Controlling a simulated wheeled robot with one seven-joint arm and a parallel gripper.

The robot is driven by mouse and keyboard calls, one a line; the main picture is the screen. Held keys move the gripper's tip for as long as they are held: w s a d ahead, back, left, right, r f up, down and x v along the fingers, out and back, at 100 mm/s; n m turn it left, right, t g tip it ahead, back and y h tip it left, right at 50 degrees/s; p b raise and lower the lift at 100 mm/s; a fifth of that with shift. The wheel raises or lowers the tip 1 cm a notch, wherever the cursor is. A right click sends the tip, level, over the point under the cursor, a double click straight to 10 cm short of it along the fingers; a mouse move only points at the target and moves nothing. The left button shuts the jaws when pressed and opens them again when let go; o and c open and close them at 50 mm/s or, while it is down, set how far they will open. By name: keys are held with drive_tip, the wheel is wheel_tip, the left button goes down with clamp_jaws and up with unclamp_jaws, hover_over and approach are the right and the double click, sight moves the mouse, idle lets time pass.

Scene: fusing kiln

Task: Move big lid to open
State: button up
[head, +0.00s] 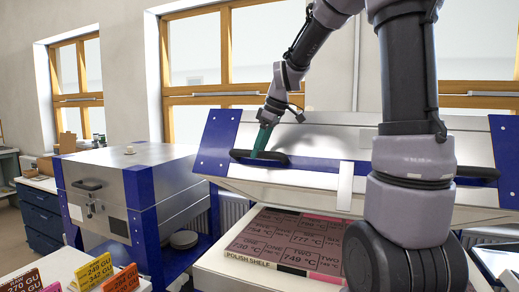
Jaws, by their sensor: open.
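The big lid (315,136) is a silver panel with blue corners and a blue lower band. It is raised and tilted up at the back of the large kiln, above the kiln's pale bed (222,262). A dark bar handle (277,160) runs along the lid's front, and its right part is behind my arm. My gripper (260,153) is at the left part of this handle, with green fingers against or just in front of it. It is open; whether it touches the handle cannot be told.
A printed pink-brown shelf (285,240) lies on the bed. A smaller silver kiln (120,170) with blue posts stands at left, shut. Colored price cards (95,272) stand on a table at front left. Windows and a wall are behind the lid.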

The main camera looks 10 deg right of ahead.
clamp_jaws()
idle(1.5)
